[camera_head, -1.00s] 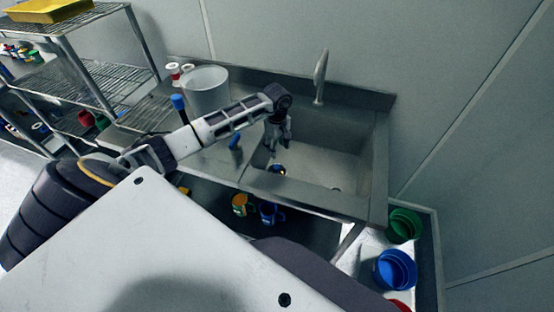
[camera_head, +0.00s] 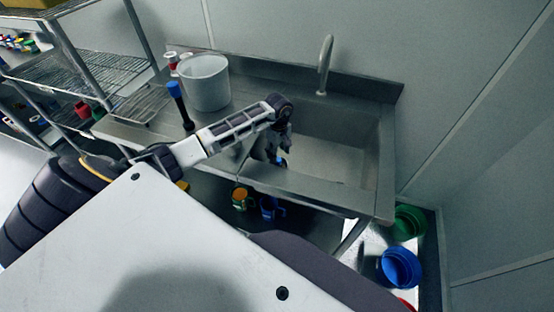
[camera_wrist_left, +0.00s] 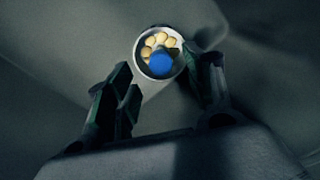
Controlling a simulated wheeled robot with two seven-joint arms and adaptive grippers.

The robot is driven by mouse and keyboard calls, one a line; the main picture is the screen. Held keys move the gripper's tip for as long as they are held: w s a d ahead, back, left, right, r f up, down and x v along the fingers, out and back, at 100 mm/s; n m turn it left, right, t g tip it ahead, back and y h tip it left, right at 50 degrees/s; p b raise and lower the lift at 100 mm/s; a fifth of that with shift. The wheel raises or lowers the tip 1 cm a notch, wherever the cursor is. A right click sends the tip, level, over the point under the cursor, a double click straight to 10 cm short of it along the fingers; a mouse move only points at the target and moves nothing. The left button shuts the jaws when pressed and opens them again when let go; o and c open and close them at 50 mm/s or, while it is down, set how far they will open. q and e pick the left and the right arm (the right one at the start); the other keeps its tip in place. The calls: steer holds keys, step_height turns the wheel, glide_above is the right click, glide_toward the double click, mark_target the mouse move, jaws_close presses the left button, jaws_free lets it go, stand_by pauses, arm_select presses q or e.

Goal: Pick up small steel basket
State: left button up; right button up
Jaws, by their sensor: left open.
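The small steel basket (camera_wrist_left: 137,46) shows in the left wrist view as a small round container with a pale rim. It holds several yellow balls and a blue round piece. My left gripper (camera_wrist_left: 166,78) is open, with one finger on each side of the near part of the basket in that view; I cannot tell whether they touch it. In the head view, the left gripper (camera_head: 279,152) points down into the sink (camera_head: 340,160) at its left side. The basket is mostly hidden there, with a bit of blue showing. My right gripper is not in view.
A faucet (camera_head: 325,65) rises behind the sink. A white bucket (camera_head: 206,84) and a blue-topped tool (camera_head: 177,94) stand on the counter at left. Wire shelves (camera_head: 70,72) are further left. Green (camera_head: 408,221) and blue tubs (camera_head: 399,268) sit at lower right.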

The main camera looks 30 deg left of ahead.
arm_select(q)
steer(key=shift+f, duration=0.25)
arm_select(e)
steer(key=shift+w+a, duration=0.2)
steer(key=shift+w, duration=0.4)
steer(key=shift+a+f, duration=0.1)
